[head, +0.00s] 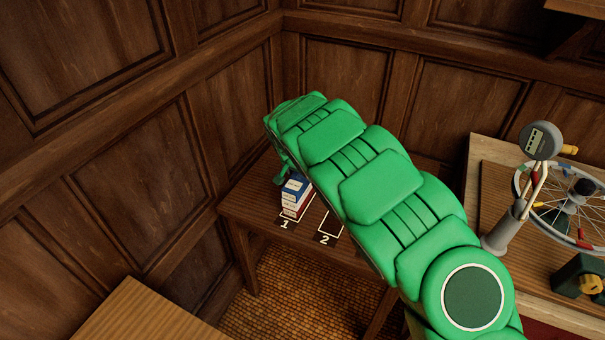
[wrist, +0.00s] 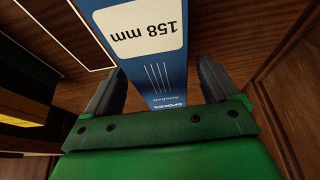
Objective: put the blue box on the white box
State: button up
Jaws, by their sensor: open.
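The blue box (head: 295,187) has a white label and sits on top of a small stack at slot 1 of the wooden table. Under it a white and red part (head: 296,209) shows; I cannot tell whether this is the white box. In the wrist view the blue box (wrist: 157,78) shows its "158 mm" label. My gripper (wrist: 159,72) is open, with one finger on each side of the blue box's end. I cannot tell whether the fingers touch it. In the head view my gripper (head: 281,174) is small and partly hidden by my green arm.
Slot 2 (head: 327,238) is marked beside the stack; my arm hides part of the table (head: 253,208). Panelled walls close in behind and left. At right a bench holds a spoked wheel (head: 575,205) and a gauge stand (head: 540,141). A yellow-and-dark thing (wrist: 22,117) shows at the wrist view's left.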

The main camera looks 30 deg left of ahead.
jog(key=v, duration=1.2)
dwell(0.5)
jog(key=s+d+r+h, duration=0.1)
jog(key=d+r, duration=0.4)
jog(key=d, duration=0.5)
jog(key=s+d+r+g, duration=0.15)
jog(key=d+r, duration=0.25)
jog(key=d, duration=0.6)
jog(key=s+d+r+h, duration=0.15)
jog(key=d+r, duration=0.35)
jog(key=d, duration=0.5)
jog(key=s+d+g, duration=0.1)
jog(key=s+d, duration=0.5)
jog(key=s, duration=0.5)
jog(key=s+d+g+y, duration=0.1)
jog(key=s+d, duration=0.5)
jog(key=s, duration=0.6)
jog(key=s+d+g+y, duration=0.1)
jog(key=s+d+g, duration=0.1)
jog(key=s+d, duration=0.5)
jog(key=s, duration=0.4)
jog(key=shift+s+r, duration=0.15)
jog(key=shift+r, duration=0.05)
